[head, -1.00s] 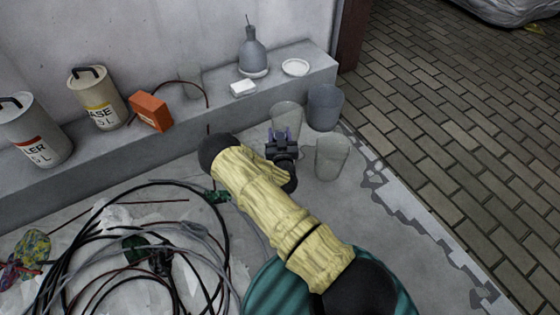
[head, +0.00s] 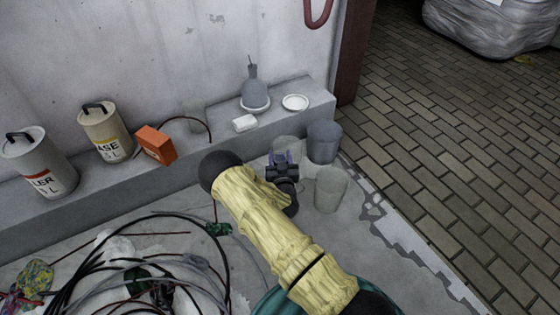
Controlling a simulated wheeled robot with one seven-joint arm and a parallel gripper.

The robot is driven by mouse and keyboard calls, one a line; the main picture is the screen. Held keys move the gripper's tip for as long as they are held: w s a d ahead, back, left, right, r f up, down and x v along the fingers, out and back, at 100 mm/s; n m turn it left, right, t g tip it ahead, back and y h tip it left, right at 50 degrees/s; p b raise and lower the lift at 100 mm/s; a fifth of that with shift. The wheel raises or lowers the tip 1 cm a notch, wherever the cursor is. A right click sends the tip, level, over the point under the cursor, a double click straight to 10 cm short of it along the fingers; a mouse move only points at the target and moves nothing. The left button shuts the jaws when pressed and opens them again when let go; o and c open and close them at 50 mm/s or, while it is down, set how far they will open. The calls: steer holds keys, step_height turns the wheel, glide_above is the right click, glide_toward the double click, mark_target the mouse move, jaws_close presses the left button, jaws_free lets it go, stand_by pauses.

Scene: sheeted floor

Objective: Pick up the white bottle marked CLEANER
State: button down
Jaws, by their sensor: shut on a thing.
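No bottle with a readable CLEANER label is in view. A pale canister (head: 39,164) at the left, with a black handle and red band, shows only the letters "LER" above a volume mark. The jaws appear shut on this cup, though the contact is small and partly hidden by the gripper.
Cables (head: 150,265) cover the floor at left.

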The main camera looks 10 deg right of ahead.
step_height(320, 180, up, 4)
steer(key=shift+f+p, duration=0.25)
steer(key=shift+p, duration=0.4)
